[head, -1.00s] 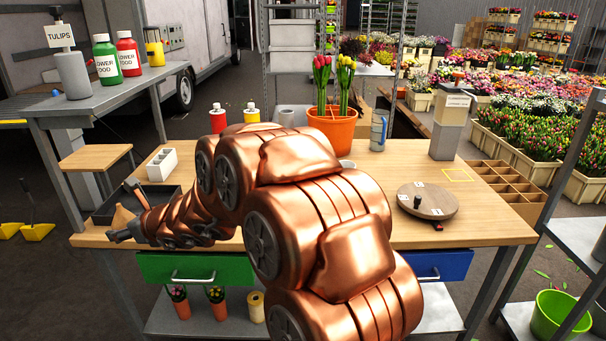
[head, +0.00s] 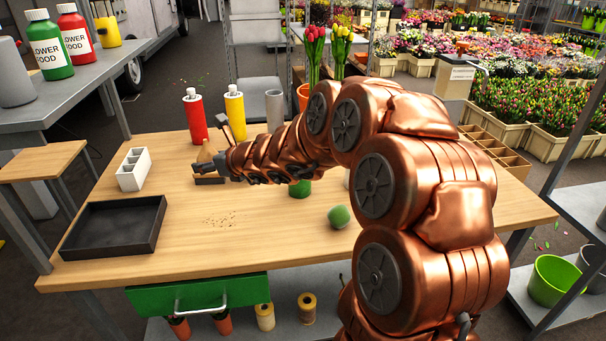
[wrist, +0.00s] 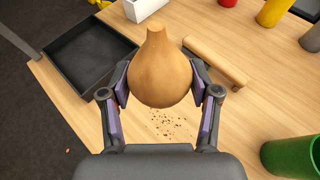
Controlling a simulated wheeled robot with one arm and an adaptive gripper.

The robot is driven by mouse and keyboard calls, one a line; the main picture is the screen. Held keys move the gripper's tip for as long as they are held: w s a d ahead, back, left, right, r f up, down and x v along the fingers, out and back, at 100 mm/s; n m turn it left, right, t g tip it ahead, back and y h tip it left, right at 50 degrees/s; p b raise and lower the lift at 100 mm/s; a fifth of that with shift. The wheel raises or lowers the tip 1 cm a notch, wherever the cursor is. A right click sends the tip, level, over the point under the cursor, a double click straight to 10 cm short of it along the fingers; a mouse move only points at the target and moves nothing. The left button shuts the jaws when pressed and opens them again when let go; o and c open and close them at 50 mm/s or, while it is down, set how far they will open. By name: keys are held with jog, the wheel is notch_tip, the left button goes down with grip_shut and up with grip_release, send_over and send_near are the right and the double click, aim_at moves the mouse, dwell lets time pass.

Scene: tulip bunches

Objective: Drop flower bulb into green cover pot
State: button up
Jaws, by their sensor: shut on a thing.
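My gripper (wrist: 160,92) is shut on the tan flower bulb (wrist: 160,75), with one finger on each side and the bulb's neck pointing up and away in the wrist view. In the head view my gripper (head: 212,172) is over the left half of the table, and the bulb (head: 205,155) shows only partly behind it. The green cover pot (wrist: 291,157) is at the lower right of the wrist view, apart from the bulb. In the head view the pot (head: 300,189) is right of my gripper, mostly hidden by my arm.
A black tray (head: 113,227) and a white divided holder (head: 133,169) are left. Red (head: 195,118) and yellow (head: 235,113) bottles stand behind. Crumbs dot the bare tabletop.

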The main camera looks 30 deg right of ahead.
aim_at(213, 146)
jog(key=shift+w+d+r+n+p, duration=0.15)
jog(key=shift+w+d+r, duration=0.15)
jog(key=shift+r, duration=0.2)
jog(key=shift+w+d+r+n+p, duration=0.1)
jog(key=shift+w+d+r+p, duration=0.1)
jog(key=shift+w+d+r, duration=0.25)
jog(key=shift+w+d+r+n+p, duration=0.1)
jog(key=shift+w+d+r+p, duration=0.1)
jog(key=shift+r, duration=0.35)
jog(key=w+d+r+n+g+y+p, duration=0.1)
jog(key=d+r+p, duration=0.15)
jog(key=d, duration=0.55)
jog(key=w+d+r+y+p, duration=0.1)
jog(key=d+p, duration=0.2)
jog(key=d, duration=0.5)
jog(key=s+d+f+p, duration=0.1)
jog(key=s+d+f, duration=0.3)
jog(key=d, duration=0.6)
notch_tip(213, 146, down, 6)
jog(key=b, duration=0.6)
jog(key=shift+f, duration=0.2)
jog(key=shift+w, duration=0.1)
jog(key=o, duration=1.3)
jog(key=shift+d, duration=0.1)
